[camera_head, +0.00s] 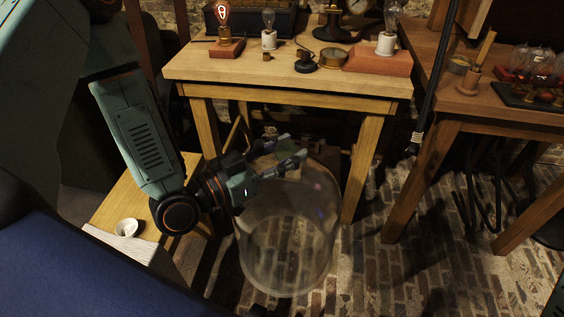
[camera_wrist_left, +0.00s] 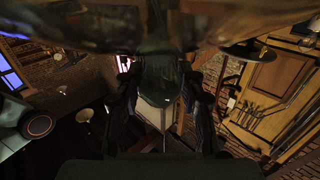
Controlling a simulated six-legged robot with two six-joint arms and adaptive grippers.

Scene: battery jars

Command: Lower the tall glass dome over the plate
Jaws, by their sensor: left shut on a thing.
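The tall glass dome (camera_head: 288,235) is clear and hangs in the air before the wooden table, over the brick floor. It looks about upright with its open rim downward. My left gripper (camera_head: 283,153) is at the dome's top and shut on it. In the left wrist view the two dark fingers (camera_wrist_left: 163,105) flank a dim glassy piece, too dark to make out well. A black round-based stand (camera_head: 335,34) is at the table's back; I cannot tell whether it is the plate. My right gripper is not in view.
The wooden table (camera_head: 240,70) holds bulbs on bases, a brass ring (camera_head: 333,58) and small black parts. Its front left area is bare. A side table (camera_head: 130,190) with a small white cup (camera_head: 126,228) is at left. Another bench (camera_head: 450,100) stands at right, with a dark hanging pole (camera_head: 432,90) before it.

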